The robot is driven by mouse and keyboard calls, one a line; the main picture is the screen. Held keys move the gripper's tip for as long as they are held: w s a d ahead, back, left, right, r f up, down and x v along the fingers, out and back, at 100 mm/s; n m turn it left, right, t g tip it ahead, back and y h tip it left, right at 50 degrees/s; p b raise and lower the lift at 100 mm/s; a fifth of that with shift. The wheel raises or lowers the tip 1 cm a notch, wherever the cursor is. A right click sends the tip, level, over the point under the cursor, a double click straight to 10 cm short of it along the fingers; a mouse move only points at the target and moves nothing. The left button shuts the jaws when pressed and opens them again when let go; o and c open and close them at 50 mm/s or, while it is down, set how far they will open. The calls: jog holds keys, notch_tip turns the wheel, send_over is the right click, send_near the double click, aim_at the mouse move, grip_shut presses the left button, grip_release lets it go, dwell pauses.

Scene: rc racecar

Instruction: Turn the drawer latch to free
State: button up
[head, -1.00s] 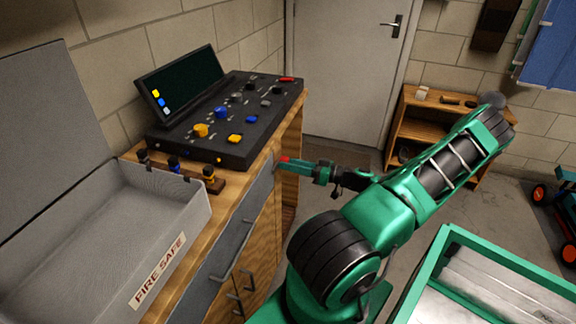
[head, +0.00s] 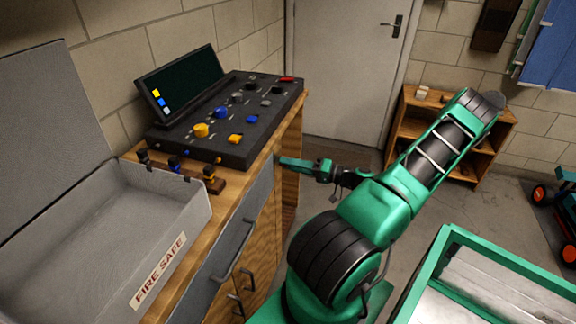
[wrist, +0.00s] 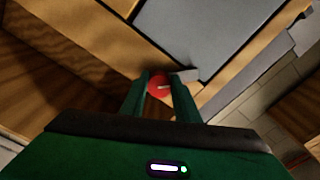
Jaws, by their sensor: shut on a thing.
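The drawer latch is a red round knob (wrist: 159,86) with a pale mark on it, seen in the wrist view on the wooden cabinet front. My gripper (wrist: 160,92) has its two green fingers on either side of the knob and is shut on it. In the head view my gripper (head: 284,161) reaches the cabinet's upper corner beside the grey drawer front (head: 236,232), and the knob is hidden there. A small grey piece (wrist: 186,76) lies just right of the knob in the wrist view.
A black control panel (head: 190,153) with coloured knobs and a screen stands on the cabinet top. A grey fire safe box (head: 185,212) is open at the left. A green-framed cart (head: 452,232) stands at the lower right. A wooden shelf (head: 430,100) is at the back.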

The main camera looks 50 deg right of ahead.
jog(key=m, duration=0.9)
jog(key=shift+d, duration=0.2)
jog(key=shift+m, duration=0.4)
jog(key=o, duration=1)
jog(key=shift+o, duration=0.2)
jog(key=shift+a+r, duration=0.1)
jog(key=shift+s, duration=0.1)
